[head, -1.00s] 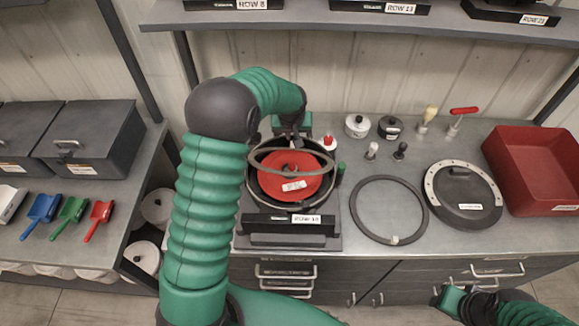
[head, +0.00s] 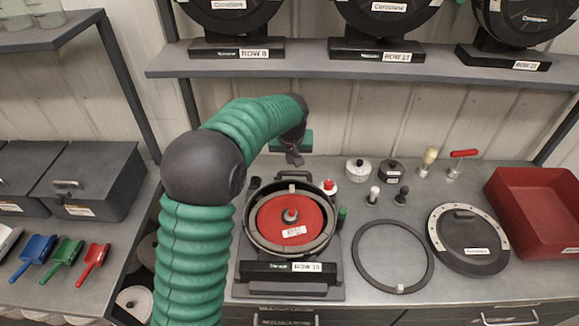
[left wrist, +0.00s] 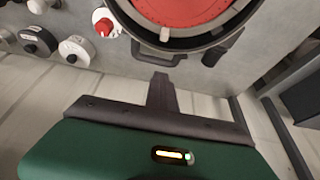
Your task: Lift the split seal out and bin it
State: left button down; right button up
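The row 18 seed meter (head: 246,235) lies open on the bench, with a red disc (head: 275,222) inside. A grey-brown ring seal (head: 326,236) with a pale mark lies around the disc; I cannot make out a split. The meter also shows in the left wrist view (left wrist: 215,50). A second, darker ring (head: 357,262) with a pale mark lies flat on the bench to the right. My left gripper (head: 294,158) is above and behind the meter, apart from it. Its fingers look together and empty in the left wrist view (left wrist: 162,90). My right gripper is out of view.
A red bin (head: 535,205) stands at the far right, beside a round black lid (head: 466,240). Small pots (head: 358,170), knobbed tools and a red-handled tool (head: 463,154) stand at the back. A shelf (head: 400,75) with meters hangs above. Coloured scoops (head: 63,254) lie at left.

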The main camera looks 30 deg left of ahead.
pick_arm(q)
jog(key=c, duration=2.2)
grip_release()
jog(key=shift+w+f, duration=0.1)
jog(key=shift+w, duration=0.1)
jog(key=c, duration=1)
grip_release()
jog(key=shift+s+a, duration=0.1)
jog(key=shift+a, duration=0.2)
jog(key=o, duration=0.5)
jog(key=shift+d, duration=0.15)
jog(key=shift+o, duration=0.3)
jog(key=shift+d, duration=0.1)
